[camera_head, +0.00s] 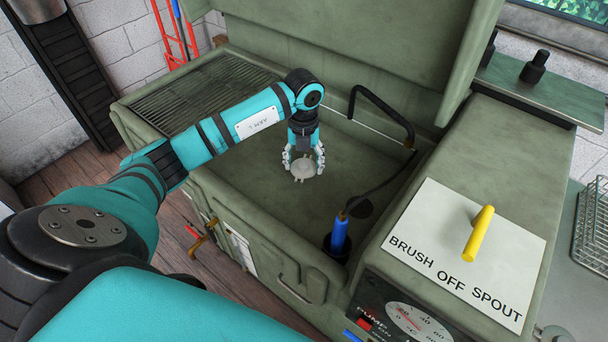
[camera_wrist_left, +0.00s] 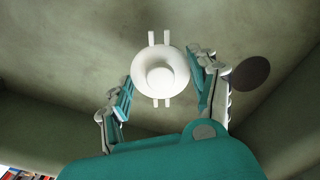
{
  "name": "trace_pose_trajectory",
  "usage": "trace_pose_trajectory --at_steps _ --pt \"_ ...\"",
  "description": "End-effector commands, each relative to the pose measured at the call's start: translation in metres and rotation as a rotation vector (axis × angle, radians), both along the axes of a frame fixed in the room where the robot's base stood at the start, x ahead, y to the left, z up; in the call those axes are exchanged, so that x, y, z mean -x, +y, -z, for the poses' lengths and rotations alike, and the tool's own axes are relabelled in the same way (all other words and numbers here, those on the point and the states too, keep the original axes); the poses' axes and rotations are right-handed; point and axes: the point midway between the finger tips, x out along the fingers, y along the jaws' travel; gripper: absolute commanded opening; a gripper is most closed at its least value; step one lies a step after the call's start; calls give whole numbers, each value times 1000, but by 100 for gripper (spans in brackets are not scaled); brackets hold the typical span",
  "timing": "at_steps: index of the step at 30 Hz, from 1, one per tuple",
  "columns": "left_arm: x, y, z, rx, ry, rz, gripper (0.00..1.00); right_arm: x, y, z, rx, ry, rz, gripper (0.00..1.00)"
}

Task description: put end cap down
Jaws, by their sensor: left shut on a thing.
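The end cap is a small pale round part with a raised centre and short prongs (camera_wrist_left: 160,75). In the head view the end cap (camera_head: 303,171) is low inside the green wash basin (camera_head: 245,158). My left gripper (camera_head: 303,160) points down over it and is shut on it, with a finger on either side, as the left wrist view also shows. I cannot tell whether the cap touches the basin floor. My right gripper is in neither view.
A black bent spout (camera_head: 385,103) and a blue-handled brush (camera_head: 340,233) stand at the basin's right side. A dark round drain (camera_wrist_left: 251,73) lies near the cap. The raised lid (camera_head: 370,50) stands behind. The basin floor around the cap is clear.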

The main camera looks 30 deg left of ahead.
Motion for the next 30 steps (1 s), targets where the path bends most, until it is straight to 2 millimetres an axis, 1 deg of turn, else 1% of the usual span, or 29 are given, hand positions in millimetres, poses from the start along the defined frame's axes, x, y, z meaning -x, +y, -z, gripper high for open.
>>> trace_pose_trajectory --at_steps 1,3,8,12,15,22,26,27,30 --pt "1 0 7 0 2 0 26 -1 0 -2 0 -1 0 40" --pt "0 0 15 1 1 1 26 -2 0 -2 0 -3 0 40" --pt "0 -1 27 1 0 3 26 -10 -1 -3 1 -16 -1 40" --pt "1 -1 47 1 3 3 26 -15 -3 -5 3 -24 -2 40" --pt "0 -1 56 0 0 3 26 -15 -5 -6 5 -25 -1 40" --pt "0 0 57 -1 -2 4 26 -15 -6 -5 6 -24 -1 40" --pt "0 0 62 -1 -1 4 26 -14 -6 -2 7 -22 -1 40" --pt "0 0 60 -1 -1 4 66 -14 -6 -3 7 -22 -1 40" --pt "0 0 60 -1 -1 4 80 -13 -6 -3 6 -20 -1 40"
